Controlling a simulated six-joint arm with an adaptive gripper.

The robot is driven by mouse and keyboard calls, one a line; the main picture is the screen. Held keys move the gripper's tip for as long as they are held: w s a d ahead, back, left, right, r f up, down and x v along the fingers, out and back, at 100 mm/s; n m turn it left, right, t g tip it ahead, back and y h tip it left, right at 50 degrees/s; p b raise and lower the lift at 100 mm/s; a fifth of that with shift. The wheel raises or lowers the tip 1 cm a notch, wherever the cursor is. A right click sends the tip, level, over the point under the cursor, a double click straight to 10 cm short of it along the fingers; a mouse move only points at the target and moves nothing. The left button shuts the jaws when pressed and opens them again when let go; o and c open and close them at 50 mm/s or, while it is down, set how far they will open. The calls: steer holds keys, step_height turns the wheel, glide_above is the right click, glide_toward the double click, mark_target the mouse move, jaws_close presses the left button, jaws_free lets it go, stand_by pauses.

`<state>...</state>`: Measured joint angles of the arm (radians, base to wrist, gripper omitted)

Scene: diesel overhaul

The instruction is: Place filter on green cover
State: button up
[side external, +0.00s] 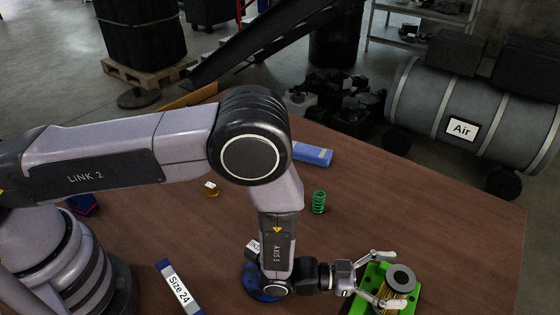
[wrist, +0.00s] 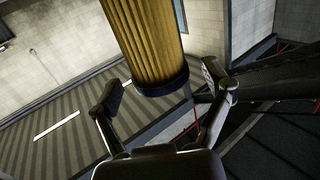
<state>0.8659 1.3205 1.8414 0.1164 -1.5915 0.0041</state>
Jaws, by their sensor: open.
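The filter (side external: 395,292) has yellow pleats and a dark grey end cap with a black hole. In the side view it stands at the front right, over the green cover (side external: 372,273), and appears upright on it; its lower end is hidden. In the wrist view the filter (wrist: 145,38) comes down from the top, its dark end cap nearest me. My gripper (side external: 390,280) is open, one finger on each side of the filter. In the wrist view my gripper (wrist: 163,78) shows gaps between both fingers and the end cap.
On the brown table (side external: 430,215) are a green spring (side external: 319,202), a blue box (side external: 312,154), a small orange piece (side external: 211,189) and a blue bar marked Size 24 (side external: 178,286). A blue round item (side external: 252,283) is partly behind my arm. An Air tank (side external: 480,115) stands beyond the table.

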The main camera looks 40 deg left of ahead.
steer(key=shift+v, duration=0.9)
steer(key=w+a+r+n+t+y, duration=0.15)
steer(key=w+a+r, duration=0.25)
steer(key=r, duration=0.5)
steer(key=w+a+r+n+y, duration=0.1)
steer(key=w+a+r+y, duration=0.25)
steer(key=r, duration=0.45)
steer(key=a+r+n+y, duration=0.35)
steer(key=a+r, duration=0.65)
steer(key=a, duration=0.5)
steer(key=s+a+r+n+g+y, duration=0.1)
steer(key=s+a+r+y, duration=0.15)
steer(key=s+a, duration=0.35)
steer(key=s+a+r+n+g+y, duration=0.1)
steer(key=s+a+r+g+y, duration=0.2)
steer(key=a, duration=0.6)
steer(key=s+a+n+g, duration=0.1)
steer(key=s+a, duration=0.2)
steer(key=s, duration=0.6)
steer(key=s+a+f+n+g+y, duration=0.1)
steer(key=s+a+n, duration=0.1)
steer(key=s, duration=0.6)
steer(key=shift+s+a, duration=0.4)
steer(key=shift+a, duration=0.1)
